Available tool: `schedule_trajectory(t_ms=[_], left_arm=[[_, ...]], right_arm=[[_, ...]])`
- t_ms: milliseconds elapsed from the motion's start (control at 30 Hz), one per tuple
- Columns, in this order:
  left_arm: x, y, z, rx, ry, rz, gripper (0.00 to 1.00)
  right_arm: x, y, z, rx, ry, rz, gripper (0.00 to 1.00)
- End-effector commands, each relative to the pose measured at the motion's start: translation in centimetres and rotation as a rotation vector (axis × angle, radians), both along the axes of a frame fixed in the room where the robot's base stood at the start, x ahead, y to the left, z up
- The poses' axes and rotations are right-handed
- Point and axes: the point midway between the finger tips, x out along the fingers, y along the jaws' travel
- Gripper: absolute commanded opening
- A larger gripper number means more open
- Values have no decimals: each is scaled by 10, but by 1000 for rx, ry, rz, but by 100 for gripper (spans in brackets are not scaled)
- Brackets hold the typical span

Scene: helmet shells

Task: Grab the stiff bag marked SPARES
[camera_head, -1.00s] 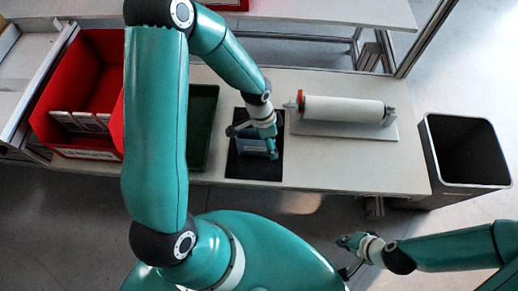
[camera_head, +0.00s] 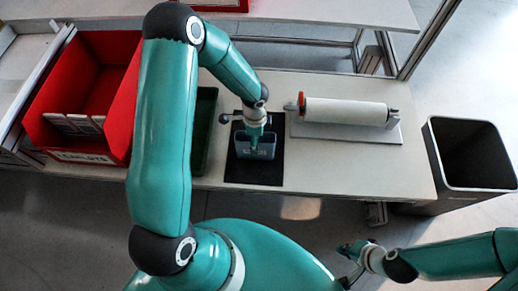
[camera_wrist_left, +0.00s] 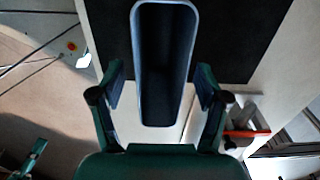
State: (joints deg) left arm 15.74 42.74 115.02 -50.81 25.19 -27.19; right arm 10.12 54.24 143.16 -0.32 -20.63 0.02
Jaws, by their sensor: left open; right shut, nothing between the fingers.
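The stiff blue-grey bag (camera_head: 268,150) stands upright on the black mat in the head view, with pale lettering too small to read surely. My left gripper (camera_head: 254,132) is above it and hides part of it. In the left wrist view, the bag's long open top (camera_wrist_left: 165,60) shows a dark, seemingly empty inside. My left gripper (camera_wrist_left: 160,85) is open, one finger on either side of the bag, with a gap on each side. My right gripper (camera_head: 347,265) is shut and empty, out in front of the table at the lower right.
The black mat (camera_head: 240,175) lies on the pale table (camera_head: 330,170). A dark green tray (camera_head: 203,130) and a red bin (camera_head: 70,95) with pale boxes are left of it. A white roll (camera_head: 345,111) on a stand is to the right. A grey waste bin (camera_head: 440,165) stands beyond the table's right end.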

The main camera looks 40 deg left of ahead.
Motion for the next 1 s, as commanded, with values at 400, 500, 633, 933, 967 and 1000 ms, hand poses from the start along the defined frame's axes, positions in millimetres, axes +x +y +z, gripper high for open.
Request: schedule_trajectory(t_ms=[400, 500, 633, 933, 967, 1000], left_arm=[[2, 2, -48, 0, 2, 0, 75], [2, 1, -53, -1, 1, 1, 75], [2, 1, -53, 0, 0, 1, 75], [3, 1, -52, 0, 0, 0, 38], [3, 1, -52, 0, 0, 0, 33], [3, 1, -52, 0, 0, 0, 27]], right_arm=[[0, 0, 0, 0, 0, 0, 0], [0, 0, -1, 0, 0, 0, 0], [0, 0, 0, 0, 0, 0, 0], [0, 0, 0, 0, 0, 0, 0], [0, 0, 0, 0, 0, 0, 0], [0, 0, 0, 0, 0, 0, 0]])
